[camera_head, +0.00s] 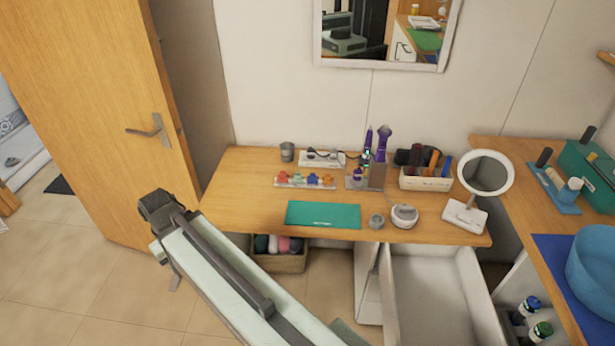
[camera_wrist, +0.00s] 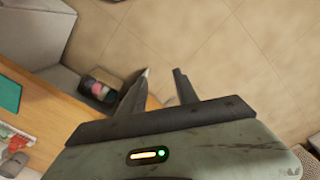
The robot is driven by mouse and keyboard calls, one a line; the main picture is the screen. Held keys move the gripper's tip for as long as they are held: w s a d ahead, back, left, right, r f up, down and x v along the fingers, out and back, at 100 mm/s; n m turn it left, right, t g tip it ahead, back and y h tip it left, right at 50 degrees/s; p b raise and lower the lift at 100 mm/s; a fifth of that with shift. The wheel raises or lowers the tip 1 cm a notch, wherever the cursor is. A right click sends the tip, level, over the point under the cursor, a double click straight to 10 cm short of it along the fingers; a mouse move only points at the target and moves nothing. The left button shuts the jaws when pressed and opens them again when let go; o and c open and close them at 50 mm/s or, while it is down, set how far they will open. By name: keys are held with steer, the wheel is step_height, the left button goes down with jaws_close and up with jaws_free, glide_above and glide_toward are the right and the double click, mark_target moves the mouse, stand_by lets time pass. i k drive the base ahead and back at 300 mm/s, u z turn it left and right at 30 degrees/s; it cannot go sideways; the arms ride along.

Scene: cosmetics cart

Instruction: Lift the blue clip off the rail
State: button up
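A pale rail (camera_head: 305,184) lies on the wooden desk behind the green mat. Several small coloured clips sit in a row along it. In the wrist view, part of the rail and some clips show at the lower left edge, and I cannot make out the blue clip there. My gripper (camera_wrist: 162,72) is open and empty, its two fingers apart above the tiled floor. It is to the left of the desk, well away from the rail.
The green mat (camera_head: 323,215) lies in front of the rail. A grey cup (camera_head: 287,152) and a white tray (camera_head: 322,160) stand behind it. A purple tool stand is to the right. A basket (camera_head: 279,262) sits under the desk; a drawer (camera_head: 433,290) is open.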

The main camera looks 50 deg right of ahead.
mark_target(313, 179)
steer(key=i, duration=1.35)
